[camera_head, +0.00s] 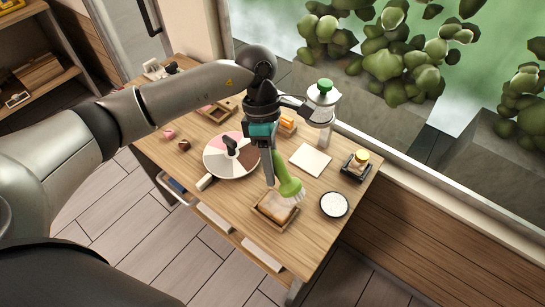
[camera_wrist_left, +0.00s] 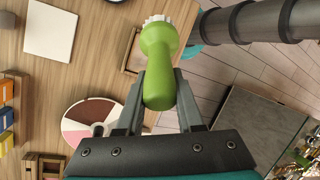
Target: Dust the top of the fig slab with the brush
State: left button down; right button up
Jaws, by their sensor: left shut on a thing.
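The fig slab (camera_head: 276,204), with a pale tan top, lies in a shallow wooden tray (camera_head: 268,221) near the table's front edge. My left gripper (camera_head: 271,178) is shut on the green brush (camera_head: 287,178), bristles pointing down. The white bristles are above the slab's right end; I cannot tell whether they touch it. In the left wrist view the brush (camera_wrist_left: 159,60) sits between the fingers (camera_wrist_left: 158,95), its white bristles at the far end. There it hides most of the slab and part of the tray (camera_wrist_left: 132,52). My right gripper is not in view.
A dark-rimmed bowl of white contents (camera_head: 334,204) stands right of the tray. A round segmented board (camera_head: 220,165) lies to the left, a pale square sheet (camera_head: 310,160) behind.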

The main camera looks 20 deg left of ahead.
pick_arm(q)
jog(key=shift+r+p, duration=0.45)
jog(key=shift+r, duration=0.65)
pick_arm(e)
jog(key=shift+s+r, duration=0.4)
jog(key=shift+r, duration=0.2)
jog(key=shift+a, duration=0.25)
